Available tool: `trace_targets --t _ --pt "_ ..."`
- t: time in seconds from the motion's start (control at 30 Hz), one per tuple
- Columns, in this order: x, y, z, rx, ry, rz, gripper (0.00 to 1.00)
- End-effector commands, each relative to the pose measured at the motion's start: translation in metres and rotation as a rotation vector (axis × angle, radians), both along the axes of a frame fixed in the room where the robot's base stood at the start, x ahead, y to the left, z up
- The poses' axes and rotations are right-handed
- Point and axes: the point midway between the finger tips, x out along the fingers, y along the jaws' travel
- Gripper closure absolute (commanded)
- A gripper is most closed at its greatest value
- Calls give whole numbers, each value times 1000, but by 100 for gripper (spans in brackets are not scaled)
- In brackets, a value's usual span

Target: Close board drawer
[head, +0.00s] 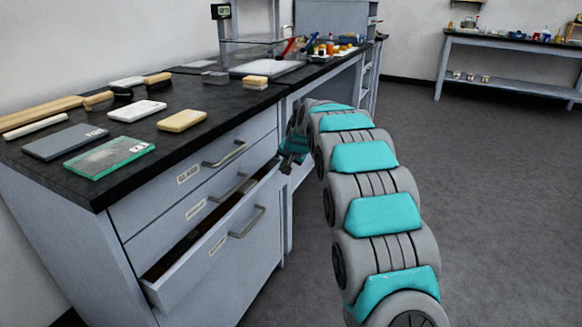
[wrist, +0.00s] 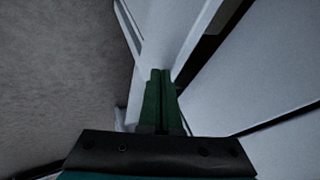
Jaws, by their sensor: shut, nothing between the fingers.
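The grey drawer unit (head: 195,180) stands under the black worktop at the left in the head view. Its lowest visible drawer (head: 215,250) is pulled out, with a dark gap behind its front; the drawers above look shut. The labels are too small to read, so I cannot tell which is the board drawer. My gripper (head: 286,166) is near the far right end of the open drawer. In the wrist view its green fingers (wrist: 161,76) are together and empty, close to pale panels (wrist: 265,75). Whether they touch the drawer cannot be told.
Several boards and blocks, such as a tan block (head: 182,120) and a teal-edged plate (head: 110,157), lie on the black worktop (head: 185,145). A side bench (head: 510,50) stands far off at the right. The grey floor (head: 480,190) between is clear.

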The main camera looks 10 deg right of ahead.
Motion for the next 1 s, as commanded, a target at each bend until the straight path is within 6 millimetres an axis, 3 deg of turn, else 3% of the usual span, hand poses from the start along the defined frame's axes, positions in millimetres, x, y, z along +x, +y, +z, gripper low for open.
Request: trace_targets --t 0.67,1.0 --pt "4 6 -1 0 1 0 100" --pt "-5 -9 -2 -1 0 1 100"
